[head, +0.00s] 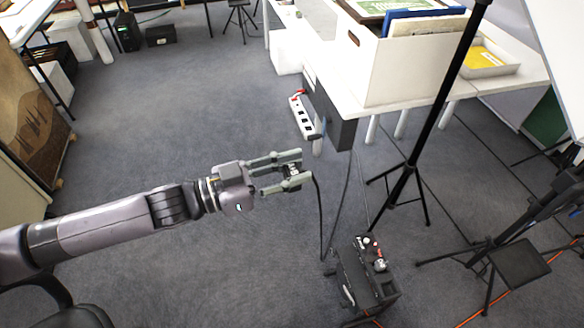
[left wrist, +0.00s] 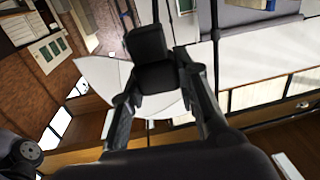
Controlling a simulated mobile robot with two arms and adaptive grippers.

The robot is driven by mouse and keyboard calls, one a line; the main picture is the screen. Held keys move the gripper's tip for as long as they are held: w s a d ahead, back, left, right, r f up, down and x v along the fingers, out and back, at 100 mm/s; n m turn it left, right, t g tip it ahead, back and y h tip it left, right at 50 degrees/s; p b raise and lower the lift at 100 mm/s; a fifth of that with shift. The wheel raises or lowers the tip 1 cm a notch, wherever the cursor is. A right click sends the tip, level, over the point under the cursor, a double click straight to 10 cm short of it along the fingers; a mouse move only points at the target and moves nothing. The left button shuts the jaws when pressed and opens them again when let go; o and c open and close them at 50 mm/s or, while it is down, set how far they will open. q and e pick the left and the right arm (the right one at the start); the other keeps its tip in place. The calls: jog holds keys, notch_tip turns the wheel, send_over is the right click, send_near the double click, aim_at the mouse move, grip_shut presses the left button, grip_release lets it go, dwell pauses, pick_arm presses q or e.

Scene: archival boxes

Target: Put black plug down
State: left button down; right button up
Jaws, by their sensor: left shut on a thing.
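My left gripper (head: 298,168) reaches in from the left over the carpet, its fingers shut on the black plug (head: 292,176). The fingers hide part of the plug. A black cable hangs from the plug toward the black equipment box (head: 362,276) on the right. In the left wrist view the dark plug (left wrist: 150,62) sits between the two fingers, and the background there is tilted. My right gripper is not in view.
A white power strip (head: 302,116) with a red end is by the table edge, next to a dark panel (head: 330,112). A white box (head: 402,68) stands on the table. A black tripod stand (head: 408,175) is to the right. Carpet (head: 190,110) is clear behind my arm.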

pick_arm(q)
jog(key=shift+a+m+g+h, duration=0.5)
jog(key=shift+a+m+g, duration=0.35)
jog(key=shift+g, duration=0.55)
jog(key=shift+s+a+m+g+h, duration=0.2)
jog(key=shift+a+m+g, duration=0.1)
jog(key=shift+m+g, duration=0.45)
jog(key=shift+s+a+m+g+h, duration=0.1)
jog(key=shift+s+a+m+g, duration=0.25)
jog(key=shift+g, duration=0.6)
jog(key=shift+w+d, duration=0.1)
jog(key=shift+w, duration=0.05)
